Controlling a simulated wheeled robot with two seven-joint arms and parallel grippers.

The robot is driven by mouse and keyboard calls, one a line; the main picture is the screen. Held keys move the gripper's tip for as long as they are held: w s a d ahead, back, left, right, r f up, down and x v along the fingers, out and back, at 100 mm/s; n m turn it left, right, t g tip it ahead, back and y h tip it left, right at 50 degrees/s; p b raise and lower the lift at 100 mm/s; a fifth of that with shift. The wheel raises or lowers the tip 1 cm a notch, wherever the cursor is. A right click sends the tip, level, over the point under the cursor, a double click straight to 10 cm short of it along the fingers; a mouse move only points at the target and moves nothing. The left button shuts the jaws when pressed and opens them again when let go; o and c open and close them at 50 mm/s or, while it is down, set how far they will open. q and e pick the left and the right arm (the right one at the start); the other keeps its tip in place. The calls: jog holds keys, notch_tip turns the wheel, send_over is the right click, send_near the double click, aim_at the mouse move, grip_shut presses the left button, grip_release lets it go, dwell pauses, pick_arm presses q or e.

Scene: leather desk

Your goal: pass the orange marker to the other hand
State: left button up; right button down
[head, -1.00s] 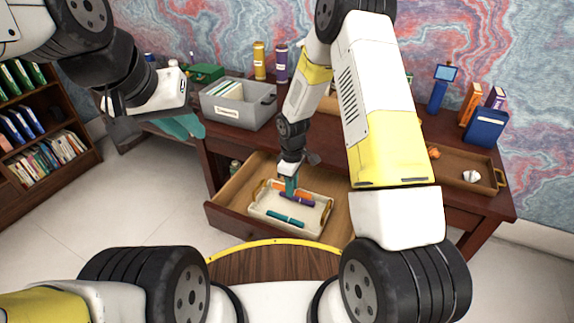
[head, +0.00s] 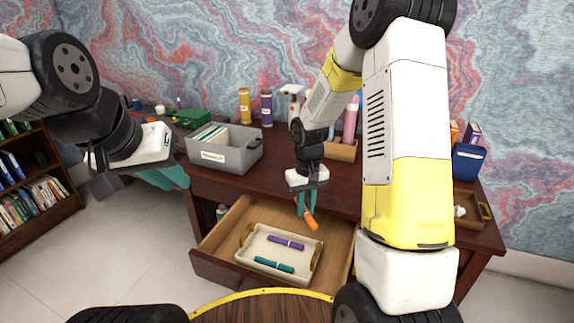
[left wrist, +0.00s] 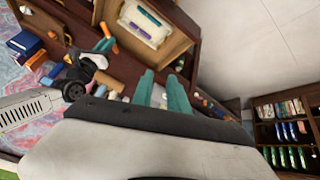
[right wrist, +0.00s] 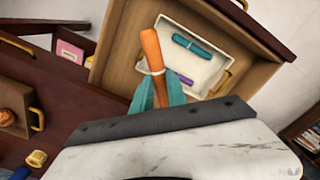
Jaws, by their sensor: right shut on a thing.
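The orange marker (head: 311,220) is held by my right gripper (head: 306,204) above the open drawer. In the right wrist view the orange marker (right wrist: 153,55) sticks out past the teal fingertips (right wrist: 158,92), with a pale band near the fingers. My right gripper is shut on it. My left gripper (head: 172,178) is at the left, in front of the desk's left part, well apart from the marker. In the left wrist view its teal fingers (left wrist: 162,90) stand apart with nothing between them. The marker (left wrist: 105,30) also shows small there.
The open drawer (head: 212,255) holds a cream tray (head: 262,235) with a purple marker (head: 286,243) and a teal marker (head: 273,265). A grey file box (head: 225,155) stands on the desk. Between my grippers, in front of the desk, there is free room.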

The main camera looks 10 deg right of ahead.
pick_arm(q)
jog(key=o, duration=0.4)
jog(key=shift+o, duration=0.8)
jog(key=shift+w+r, duration=0.1)
jog(key=shift+w, duration=0.15)
jog(key=w+d+f+n+g+h, duration=0.1)
jog(key=w+d+f+n+g, duration=0.1)
jog(key=w+n, duration=0.45)
jog(key=w+d+f+n+g, duration=0.2)
jog(key=w+n+g, duration=0.15)
jog(key=w, duration=0.55)
jog(key=w+d+f+n+g+h, duration=0.1)
jog(key=w+d+f+n+g, duration=0.1)
jog(key=w+n, duration=0.5)
jog(key=w+x, duration=0.1)
jog(key=x, duration=1)
jog(key=shift+m, duration=0.4)
pick_arm(e)
jog(key=w+a+r+n, duration=0.2)
jog(key=a+r+n, duration=0.7)
jog(key=a+n, duration=0.2)
jog(key=n, duration=0.2)
jog(key=shift+a+r+n, duration=0.2)
jog(key=shift+r+n, duration=0.2)
pick_arm(q)
jog(key=shift+d+f, duration=0.15)
jog(key=shift+t, duration=0.25)
grip_shut()
